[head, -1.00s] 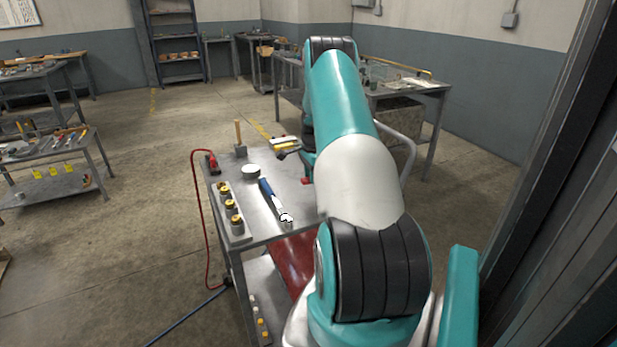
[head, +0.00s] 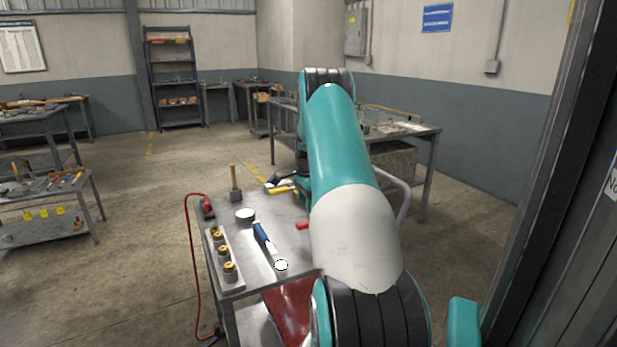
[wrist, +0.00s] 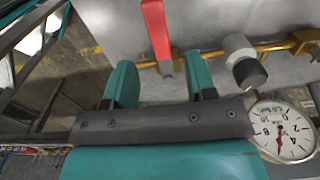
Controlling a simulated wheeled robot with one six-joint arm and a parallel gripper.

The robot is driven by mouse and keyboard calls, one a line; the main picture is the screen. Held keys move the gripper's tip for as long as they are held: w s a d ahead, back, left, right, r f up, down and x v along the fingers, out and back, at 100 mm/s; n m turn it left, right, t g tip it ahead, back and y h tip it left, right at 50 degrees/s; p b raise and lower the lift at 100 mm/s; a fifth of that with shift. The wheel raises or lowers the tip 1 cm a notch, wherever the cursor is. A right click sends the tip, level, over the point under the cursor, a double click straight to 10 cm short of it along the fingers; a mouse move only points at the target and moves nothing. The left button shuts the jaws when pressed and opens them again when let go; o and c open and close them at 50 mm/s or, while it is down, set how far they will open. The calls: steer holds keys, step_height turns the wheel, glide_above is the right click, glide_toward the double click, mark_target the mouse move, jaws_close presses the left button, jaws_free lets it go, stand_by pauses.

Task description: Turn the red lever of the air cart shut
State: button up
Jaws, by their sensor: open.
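The red lever (wrist: 157,30) shows in the wrist view as a long flat handle on a brass pipe (wrist: 212,55). My gripper (wrist: 160,66) is open, with its two teal fingers on either side of the lever's lower end. I cannot tell whether either finger touches it. A round white gauge (wrist: 283,130) sits to the right of the gripper. In the head view the air cart (head: 268,212) has a grey metal top, and the red lever (head: 303,225) shows at its right side, next to my arm. My arm hides the gripper there.
The cart top holds a wooden-handled mallet (head: 235,183), a white disc (head: 245,215), a blue-handled tool (head: 264,240) and a rack of brass fittings (head: 222,256). A red hose (head: 190,260) hangs on the left. A workbench (head: 415,135) stands behind. Floor is open left of the cart.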

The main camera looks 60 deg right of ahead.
mark_target(308, 221)
step_height(308, 221, up, 11)
steer(key=shift+b, duration=0.4)
steer(key=shift+r, duration=0.1)
